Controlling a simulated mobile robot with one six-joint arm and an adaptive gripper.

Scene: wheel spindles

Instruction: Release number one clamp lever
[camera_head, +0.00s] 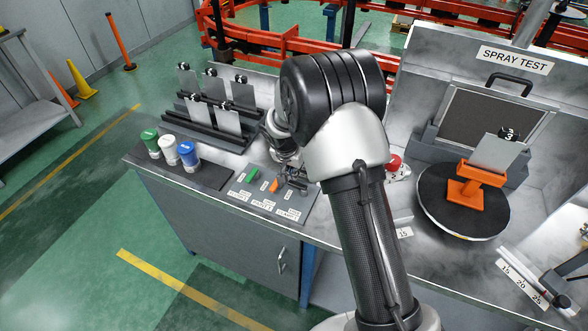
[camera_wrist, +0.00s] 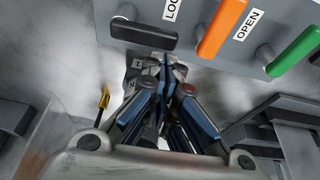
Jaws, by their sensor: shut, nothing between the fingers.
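A grey panel (camera_head: 262,200) on the bench front carries a green lever (camera_head: 252,175), an orange lever (camera_head: 273,185) and a black lever. In the wrist view the black lever (camera_wrist: 140,35) is at upper left, the orange lever (camera_wrist: 220,28) in the middle and the green lever (camera_wrist: 294,47) at right. A label reading OPEN sits between orange and green; a partly cut label sits by the black one. My gripper (camera_wrist: 166,62) is shut and empty, its tips close to the black lever's right end. Contact cannot be told. In the head view my gripper (camera_head: 292,182) covers the panel's right part.
Green, white and blue-capped bottles (camera_head: 168,150) stand left of the panel. A black rack (camera_head: 210,120) with numbered plates is behind. To the right, a round turntable (camera_head: 455,222) bears an orange stand (camera_head: 470,188) with a plate numbered 3. A red-topped object (camera_head: 394,161) is beside my arm.

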